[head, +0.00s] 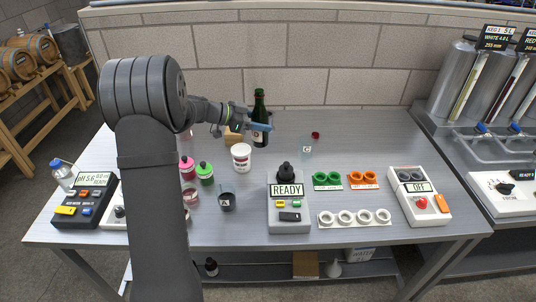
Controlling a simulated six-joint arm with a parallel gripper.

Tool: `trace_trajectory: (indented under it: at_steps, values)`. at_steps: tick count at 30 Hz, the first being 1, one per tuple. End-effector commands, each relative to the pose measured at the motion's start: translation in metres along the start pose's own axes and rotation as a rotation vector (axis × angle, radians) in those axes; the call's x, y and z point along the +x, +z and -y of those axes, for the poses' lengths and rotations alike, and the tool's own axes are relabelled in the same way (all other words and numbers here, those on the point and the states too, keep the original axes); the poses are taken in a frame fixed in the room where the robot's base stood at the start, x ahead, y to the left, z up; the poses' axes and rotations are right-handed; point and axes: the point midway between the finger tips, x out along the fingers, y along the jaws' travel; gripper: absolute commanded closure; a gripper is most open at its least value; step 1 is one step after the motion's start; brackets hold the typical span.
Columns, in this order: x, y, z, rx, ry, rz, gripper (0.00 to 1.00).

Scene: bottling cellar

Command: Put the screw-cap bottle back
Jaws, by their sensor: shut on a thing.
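A dark green bottle (259,105) with a pale label stands upright at the back middle of the table. I take it to be the screw-cap bottle; its top is too small to tell whether a cap is on it. My gripper (261,127) reaches in from the left with blue fingertips and is shut on the bottle at mid-height. The fingers hide part of the label. I cannot tell whether the bottle's base touches the table. A small red cap-like piece (315,135) lies to the right, behind a small tag marked C (307,149).
A white tub (241,157) stands in front of the bottle, and a wooden block (233,135) is left of it. Pink (187,168) and green-capped (204,173) bottles stand nearer. A READY device (289,205) and ring racks (355,217) fill the front. The back right is clear.

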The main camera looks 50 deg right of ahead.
Motion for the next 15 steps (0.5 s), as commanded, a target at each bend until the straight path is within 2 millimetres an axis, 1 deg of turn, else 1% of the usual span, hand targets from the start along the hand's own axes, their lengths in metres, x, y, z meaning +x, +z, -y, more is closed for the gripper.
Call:
trace_trajectory:
  at_steps: [1, 3, 6, 9, 11, 13, 15]
  values:
    - [0.024, -0.007, -0.001, 0.011, 0.025, -0.001, 0.86]
    - [0.050, -0.014, -0.002, 0.021, 0.050, -0.002, 0.86]
    - [0.080, -0.023, -0.005, 0.031, 0.077, -0.002, 0.86]
    - [0.101, -0.029, -0.008, 0.040, 0.095, -0.003, 0.86]
    - [0.109, -0.031, -0.010, 0.042, 0.103, -0.003, 0.86]
    - [0.114, -0.031, -0.009, 0.044, 0.107, -0.003, 0.86]
    - [0.115, -0.027, -0.004, 0.044, 0.108, -0.003, 0.86]
